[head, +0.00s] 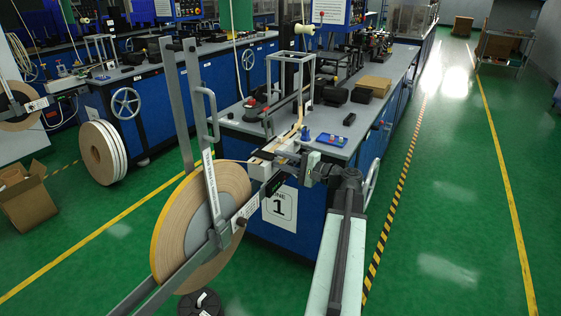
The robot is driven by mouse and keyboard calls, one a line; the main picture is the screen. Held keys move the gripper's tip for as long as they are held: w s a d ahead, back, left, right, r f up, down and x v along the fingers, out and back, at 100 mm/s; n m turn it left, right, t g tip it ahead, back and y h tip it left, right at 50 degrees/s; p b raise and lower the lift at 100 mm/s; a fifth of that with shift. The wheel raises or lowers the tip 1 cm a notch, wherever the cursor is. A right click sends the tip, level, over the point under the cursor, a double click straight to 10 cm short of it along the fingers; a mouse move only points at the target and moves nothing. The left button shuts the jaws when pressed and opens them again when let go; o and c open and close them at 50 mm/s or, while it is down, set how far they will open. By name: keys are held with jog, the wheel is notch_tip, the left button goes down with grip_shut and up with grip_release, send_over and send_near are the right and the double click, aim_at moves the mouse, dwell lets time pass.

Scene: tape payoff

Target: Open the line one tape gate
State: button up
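The line one tape gate appears to be the tall grey bar frame (194,92) with a loop handle (209,115) on its right side. It stands nearly upright, leaning slightly left, with its lower part in front of a large tan tape reel (174,236). A labelled white strip lies along its lower bar. I cannot tell whether it is latched. My arm reaches up from the bottom right. My gripper (311,165) is at the machine's front corner, right of the reel and apart from the handle. Its fingers are small and blend with the machine, so their opening is unclear.
The blue line one machine (252,219) carries a sign with a 1. Grey bars run to the bottom left below the reel. A dark spool (199,302) is at the bottom. A cardboard box (25,197) stands far left. Green floor is clear at right.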

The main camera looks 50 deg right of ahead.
grip_shut()
jog(key=shift+s, duration=0.1)
dwell(1.2)
